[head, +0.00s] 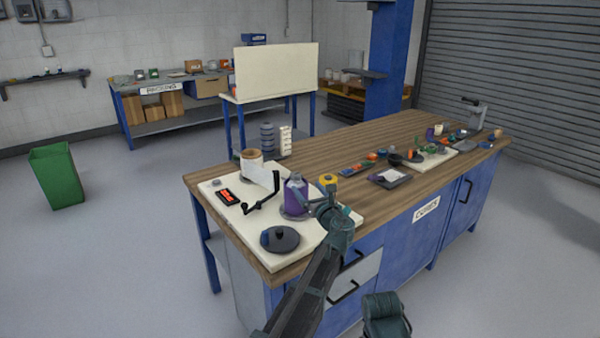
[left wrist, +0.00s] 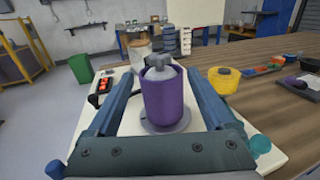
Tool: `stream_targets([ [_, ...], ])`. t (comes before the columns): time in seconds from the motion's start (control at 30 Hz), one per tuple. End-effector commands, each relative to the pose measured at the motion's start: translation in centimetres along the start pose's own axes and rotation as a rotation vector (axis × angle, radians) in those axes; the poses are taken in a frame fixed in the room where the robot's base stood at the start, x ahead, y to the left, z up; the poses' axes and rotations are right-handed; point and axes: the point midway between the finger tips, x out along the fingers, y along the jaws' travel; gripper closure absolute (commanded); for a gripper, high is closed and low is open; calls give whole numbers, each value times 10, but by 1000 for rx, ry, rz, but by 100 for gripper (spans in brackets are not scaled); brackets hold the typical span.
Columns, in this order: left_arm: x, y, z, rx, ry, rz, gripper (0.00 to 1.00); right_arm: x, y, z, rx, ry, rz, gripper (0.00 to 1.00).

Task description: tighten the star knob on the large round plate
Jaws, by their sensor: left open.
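A large dark round plate (head: 284,243) with a small dark knob (head: 280,233) on its middle lies at the near edge of the white board. A purple roll (head: 294,190) stands upright on a grey round plate farther back; in the left wrist view the roll (left wrist: 164,102) has a grey star knob (left wrist: 158,62) on top and stands on the grey disc (left wrist: 180,122). My left gripper (head: 326,205) is open, right of the purple roll in the head view. In the left wrist view its fingers (left wrist: 162,88) appear either side of the roll; contact cannot be told.
The white board (head: 232,225) also carries a white roll (head: 251,162), a black crank handle (head: 262,195) and a red-and-black device (head: 226,197). A yellow roll (head: 327,180) stands close behind my left gripper. Trays and small parts lie farther right on the wooden bench (head: 350,150).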

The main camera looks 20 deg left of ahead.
Motion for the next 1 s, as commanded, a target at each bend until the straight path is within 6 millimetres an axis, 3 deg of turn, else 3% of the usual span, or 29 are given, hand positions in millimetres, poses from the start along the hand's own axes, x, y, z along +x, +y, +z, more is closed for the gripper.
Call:
stream_targets([
  [0.17, 22, 0, 0, -3, 1, 4, 14, 0, 0, 0, 0, 0, 0, 50],
  [0.6, 107, 0, 0, -6, 2, 4, 14, 0, 0, 0, 0, 0, 0, 50],
  [0.8, 129, 0, 0, -6, 2, 3, 14, 0, 0, 0, 0, 0, 0, 50],
  [1.0, 137, 1, -1, -6, 2, 3, 14, 0, 0, 0, 0, 0, 0, 50],
])
